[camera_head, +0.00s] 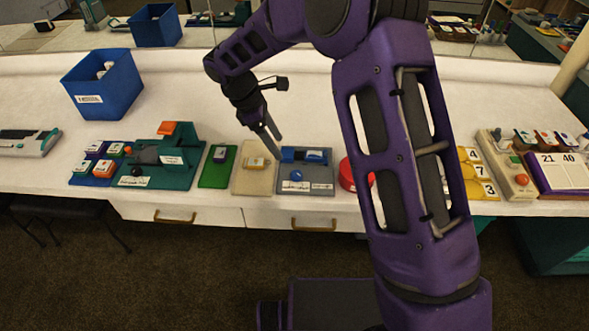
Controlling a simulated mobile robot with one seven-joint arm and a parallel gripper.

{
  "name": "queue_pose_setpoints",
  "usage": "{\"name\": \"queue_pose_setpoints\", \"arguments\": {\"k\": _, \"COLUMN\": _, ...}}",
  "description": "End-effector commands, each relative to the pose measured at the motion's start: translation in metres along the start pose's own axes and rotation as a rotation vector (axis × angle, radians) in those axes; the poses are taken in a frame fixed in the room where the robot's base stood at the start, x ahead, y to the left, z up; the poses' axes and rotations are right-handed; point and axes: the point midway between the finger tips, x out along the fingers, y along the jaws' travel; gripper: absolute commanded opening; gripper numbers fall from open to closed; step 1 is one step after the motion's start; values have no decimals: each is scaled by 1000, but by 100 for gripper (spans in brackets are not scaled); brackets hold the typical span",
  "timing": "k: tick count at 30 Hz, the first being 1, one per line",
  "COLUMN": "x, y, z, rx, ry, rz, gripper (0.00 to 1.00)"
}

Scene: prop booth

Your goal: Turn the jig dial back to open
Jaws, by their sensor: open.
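My gripper (271,134) points down over the counter, its fingers close above the back edge of a grey-blue jig (322,187) and the beige board beside it. It holds nothing that I can see. The grey-blue jig carries a blue bar part (305,155), a small blue knob (296,175) and white labels. Further left is a teal jig (178,178) with an orange block on top and a dark round knob (146,153) at its left. The labels are too small to read, so I cannot tell which knob is the jig dial or how it is set.
A beige board (243,185) and a green board (210,180) lie left of the gripper. A red round thing (347,175) is partly hidden by my arm. A blue bin (105,85) stands back left. The white counter behind the boards is largely clear.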

Motion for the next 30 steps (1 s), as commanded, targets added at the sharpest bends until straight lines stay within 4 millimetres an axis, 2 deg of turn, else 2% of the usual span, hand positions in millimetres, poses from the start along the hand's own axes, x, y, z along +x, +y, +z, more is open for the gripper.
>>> {"name": "queue_pose_setpoints", "arguments": {"k": 1, "x": 13, "y": -1, "z": 0, "rx": 0, "ry": -1, "rz": -4, "gripper": 69}}
{"name": "queue_pose_setpoints", "arguments": {"k": 9, "x": 71, "y": 0, "z": 0, "rx": 0, "ry": 0, "rz": -2, "gripper": 69}}
{"name": "queue_pose_setpoints", "arguments": {"k": 15, "x": 102, "y": 0, "z": 0, "rx": 0, "ry": 0, "rz": 0, "gripper": 69}}
{"name": "queue_pose_setpoints", "arguments": {"k": 21, "x": 115, "y": 1, "z": 0, "rx": 1, "ry": 0, "rz": 2, "gripper": 69}}
{"name": "queue_pose_setpoints", "arguments": {"k": 29, "x": 116, "y": 1, "z": 0, "rx": 1, "ry": 1, "rz": 2, "gripper": 69}}
{"name": "queue_pose_setpoints", "arguments": {"k": 30, "x": 116, "y": 1, "z": 0, "rx": 1, "ry": 1, "rz": 2, "gripper": 66}}
